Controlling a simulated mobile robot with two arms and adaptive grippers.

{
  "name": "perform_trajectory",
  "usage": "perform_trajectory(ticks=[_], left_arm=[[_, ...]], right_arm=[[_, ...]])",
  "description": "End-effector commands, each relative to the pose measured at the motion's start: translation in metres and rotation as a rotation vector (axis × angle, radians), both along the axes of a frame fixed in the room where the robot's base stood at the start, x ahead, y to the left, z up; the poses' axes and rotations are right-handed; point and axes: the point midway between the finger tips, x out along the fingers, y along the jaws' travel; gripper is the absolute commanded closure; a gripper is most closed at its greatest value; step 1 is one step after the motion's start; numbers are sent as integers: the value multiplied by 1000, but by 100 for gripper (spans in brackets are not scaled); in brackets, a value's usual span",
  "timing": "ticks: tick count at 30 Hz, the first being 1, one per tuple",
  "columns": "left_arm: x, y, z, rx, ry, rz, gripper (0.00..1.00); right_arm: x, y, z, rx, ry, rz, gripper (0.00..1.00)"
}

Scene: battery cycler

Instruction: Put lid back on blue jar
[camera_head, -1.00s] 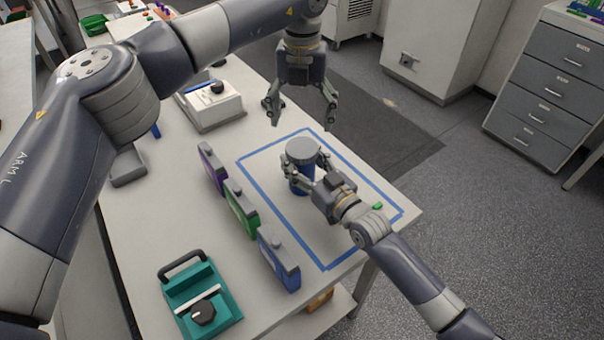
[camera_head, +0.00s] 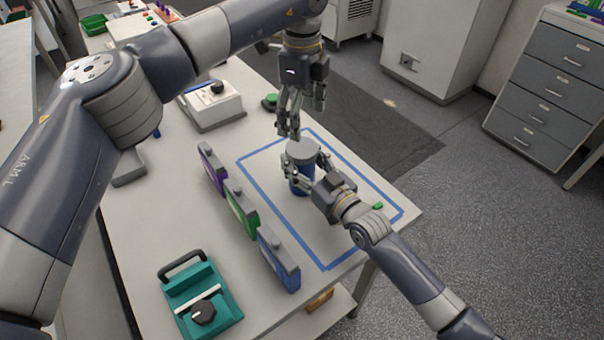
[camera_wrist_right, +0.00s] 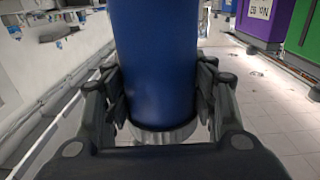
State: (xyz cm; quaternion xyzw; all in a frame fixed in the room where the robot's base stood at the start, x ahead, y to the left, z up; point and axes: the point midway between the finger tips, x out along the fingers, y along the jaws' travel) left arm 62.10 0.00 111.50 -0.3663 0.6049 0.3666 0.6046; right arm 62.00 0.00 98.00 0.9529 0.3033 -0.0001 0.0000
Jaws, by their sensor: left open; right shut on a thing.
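The blue jar (camera_head: 298,186) stands upright inside the blue-taped rectangle on the table. A round grey lid (camera_head: 302,152) shows on its top; I cannot tell how tightly it sits. My right gripper (camera_head: 305,176) is shut around the jar's side, below the lid. In the right wrist view the jar (camera_wrist_right: 155,60) fills the space between the fingers, with a grey metallic band at its lower end in the picture. My left gripper (camera_head: 292,126) is open, pointing down just above and behind the lid, and looks empty.
Purple (camera_head: 211,167), green (camera_head: 240,208) and blue (camera_head: 278,260) binder-like cases stand in a row left of the taped rectangle (camera_head: 310,250). A teal device (camera_head: 200,300) is at the front. A white device (camera_head: 212,104) and a green-topped object (camera_head: 270,101) are farther back.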

Motion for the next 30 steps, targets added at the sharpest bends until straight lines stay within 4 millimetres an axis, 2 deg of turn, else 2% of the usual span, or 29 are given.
perform_trajectory(ticks=[6,12,18,30], left_arm=[[0,0,0,0,0,388,19],[0,0,0,1,1,627,19],[0,0,0,0,0,715,19],[0,0,-4,1,1,718,19]], right_arm=[[0,0,0,-1,1,0,100],[0,0,0,-1,1,0,100],[0,0,0,-1,1,0,100],[0,0,0,-1,1,0,100]])
